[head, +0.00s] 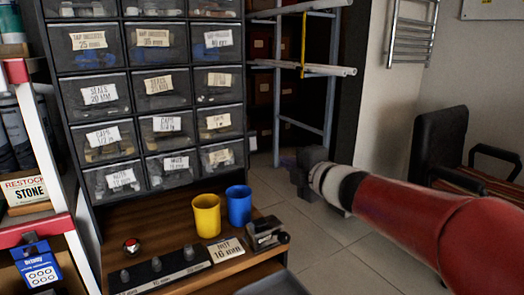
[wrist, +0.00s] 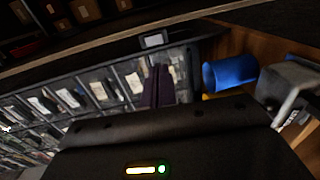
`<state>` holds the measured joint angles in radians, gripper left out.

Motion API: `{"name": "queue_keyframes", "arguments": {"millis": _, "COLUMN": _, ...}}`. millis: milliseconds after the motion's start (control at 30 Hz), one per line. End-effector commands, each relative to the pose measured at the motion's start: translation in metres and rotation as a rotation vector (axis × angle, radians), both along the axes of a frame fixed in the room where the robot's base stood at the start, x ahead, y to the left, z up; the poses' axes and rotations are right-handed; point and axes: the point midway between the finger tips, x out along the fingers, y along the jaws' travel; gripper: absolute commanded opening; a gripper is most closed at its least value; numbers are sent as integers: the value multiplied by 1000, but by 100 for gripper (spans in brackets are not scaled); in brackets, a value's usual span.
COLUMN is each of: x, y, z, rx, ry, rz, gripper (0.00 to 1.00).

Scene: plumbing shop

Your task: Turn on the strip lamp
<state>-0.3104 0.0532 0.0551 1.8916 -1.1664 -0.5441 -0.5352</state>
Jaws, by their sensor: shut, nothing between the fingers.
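I cannot pick out a strip lamp in either view. A small round red-topped button (head: 131,246) with a pale rim sits on the wooden worktop at the left in the head view; whether it belongs to the lamp is not shown. It is not visible in the wrist view. My gripper (head: 303,172) is in the air right of the drawer cabinet, well to the right of the button. In the wrist view its dark fingers (wrist: 160,84) are shut together and empty, pointing toward the drawers.
A labelled drawer cabinet (head: 158,109) stands behind the worktop (head: 165,226). A yellow cup (head: 206,215), a blue cup (head: 239,205), a metal tool (head: 265,233) and a dark strip with knobs (head: 160,272) crowd the worktop. A pipe rack (head: 328,71) stands behind; a chair (head: 442,140) is right.

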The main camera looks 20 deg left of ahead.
Motion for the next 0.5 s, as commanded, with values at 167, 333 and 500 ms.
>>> {"name": "queue_keyframes", "arguments": {"millis": 167, "x": 11, "y": 13, "z": -3, "rx": 1, "ry": 2, "rz": 1, "gripper": 0}}
{"name": "queue_keyframes", "arguments": {"millis": 333, "x": 33, "y": 39, "z": -8, "rx": 0, "ry": 4, "rz": 2, "gripper": 0}}
{"name": "queue_keyframes", "arguments": {"millis": 500, "x": 57, "y": 67, "z": -11, "rx": 0, "ry": 4, "rz": 1, "gripper": 0}}
